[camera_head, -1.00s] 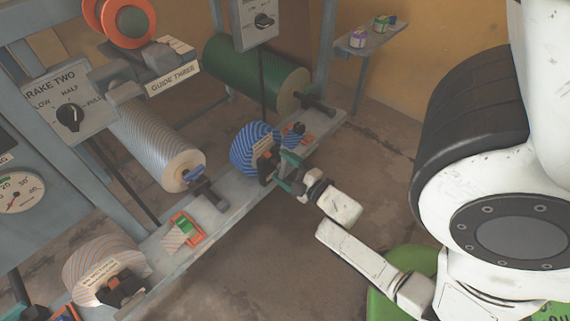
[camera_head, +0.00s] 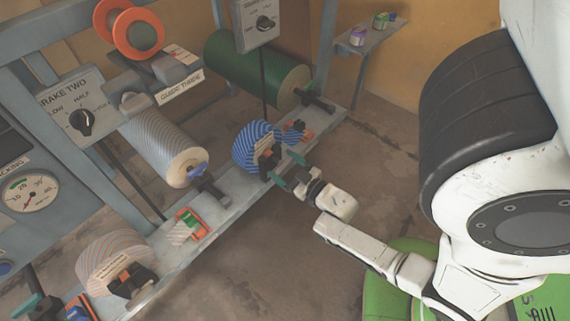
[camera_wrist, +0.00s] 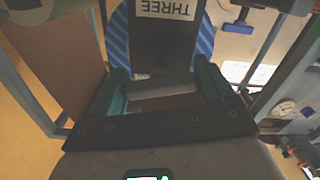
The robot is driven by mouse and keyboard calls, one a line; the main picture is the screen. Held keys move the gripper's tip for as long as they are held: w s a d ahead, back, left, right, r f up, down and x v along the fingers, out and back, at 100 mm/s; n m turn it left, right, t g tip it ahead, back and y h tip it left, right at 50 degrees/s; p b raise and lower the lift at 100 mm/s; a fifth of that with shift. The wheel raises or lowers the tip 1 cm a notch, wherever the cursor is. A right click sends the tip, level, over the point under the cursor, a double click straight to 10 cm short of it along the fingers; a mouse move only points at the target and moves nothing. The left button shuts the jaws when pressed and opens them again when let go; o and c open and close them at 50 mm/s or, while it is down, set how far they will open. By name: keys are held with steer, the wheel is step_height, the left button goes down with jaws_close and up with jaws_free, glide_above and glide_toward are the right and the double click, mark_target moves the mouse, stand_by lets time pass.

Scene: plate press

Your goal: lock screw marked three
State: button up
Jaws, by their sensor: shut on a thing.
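A blue-and-white striped roll end (camera_head: 250,146) sits on the grey rail, with a dark screw piece on its front (camera_head: 268,160). In the wrist view this dark piece (camera_wrist: 165,42) carries a white label reading THREE, seen upside down, with the blue stripes (camera_wrist: 205,38) behind it. My gripper (camera_head: 283,169) has green fingers on both sides of the dark piece; they also show in the wrist view (camera_wrist: 162,75). The gripper is shut on it. The exact contact at the fingertips is partly hidden by the dark piece and the gripper body.
A grey rail (camera_head: 213,213) runs below the rolls. An orange-striped roll end (camera_head: 108,262) and an orange clip (camera_head: 192,222) stand to the left. A green roll (camera_head: 255,70) and a grey roll (camera_head: 165,145) lie behind. Open floor (camera_head: 300,250) lies in front.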

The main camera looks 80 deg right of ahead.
steer(key=shift+f+m, duration=0.1)
steer(key=shift+m, duration=1.6)
steer(key=o, duration=0.9)
steer(key=p+v, duration=0.2)
steer(key=v, duration=0.9)
steer(key=shift+w+a, duration=0.1)
